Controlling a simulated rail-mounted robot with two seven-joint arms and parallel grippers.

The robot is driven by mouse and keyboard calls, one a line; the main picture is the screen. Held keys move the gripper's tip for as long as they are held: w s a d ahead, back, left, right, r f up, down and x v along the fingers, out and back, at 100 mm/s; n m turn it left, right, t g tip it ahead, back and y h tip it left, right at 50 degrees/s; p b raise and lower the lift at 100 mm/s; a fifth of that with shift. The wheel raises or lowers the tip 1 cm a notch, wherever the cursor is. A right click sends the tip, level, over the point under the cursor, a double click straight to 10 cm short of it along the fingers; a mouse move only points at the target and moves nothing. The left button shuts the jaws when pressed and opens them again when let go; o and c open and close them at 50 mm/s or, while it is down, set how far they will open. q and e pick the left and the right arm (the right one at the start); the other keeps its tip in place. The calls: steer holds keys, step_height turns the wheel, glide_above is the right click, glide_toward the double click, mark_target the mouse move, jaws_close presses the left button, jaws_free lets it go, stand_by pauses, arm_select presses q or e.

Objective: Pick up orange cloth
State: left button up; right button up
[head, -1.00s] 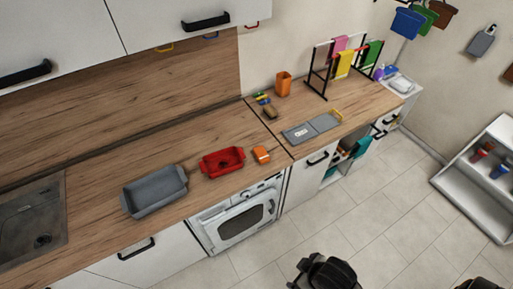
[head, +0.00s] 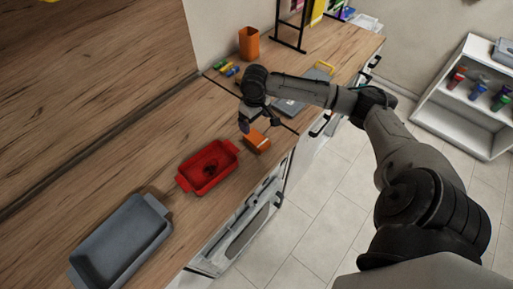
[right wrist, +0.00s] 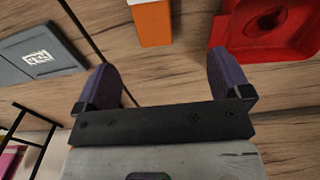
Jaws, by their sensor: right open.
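A small orange block-like item with a pale side (head: 257,143), which may be the folded orange cloth, lies on the wooden counter near its front edge, right of the red dish (head: 208,167). It also shows at the top of the right wrist view (right wrist: 153,22), partly cut off. My right gripper (head: 246,121) is above the counter, just behind and left of the orange item in the head view. In the right wrist view its jaws (right wrist: 162,62) are open and empty, with the item beyond the fingertips. My left gripper is not in view.
A grey dish (head: 122,245) stands at the front left. An orange cup (head: 249,43) and small coloured items (head: 227,69) stand at the back. A grey board (right wrist: 42,57) lies right of the gripper, partly hidden by my arm in the head view. A black rack (head: 290,42) stands beyond.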

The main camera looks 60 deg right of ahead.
mark_target(257, 138)
steer(key=shift+m, duration=0.3)
steer(key=f, duration=0.2)
steer(key=d+f, duration=0.1)
steer(key=f, duration=0.2)
steer(key=f+b, duration=0.1)
steer(key=f, duration=0.2)
steer(key=shift+d, duration=0.25)
steer(key=shift+f+b, duration=0.45)
steer(key=shift+f, duration=2.15)
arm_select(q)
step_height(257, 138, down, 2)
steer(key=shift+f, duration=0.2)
arm_select(e)
steer(key=c, duration=1)
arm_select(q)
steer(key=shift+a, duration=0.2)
arm_select(e)
steer(key=shift+r, duration=0.15)
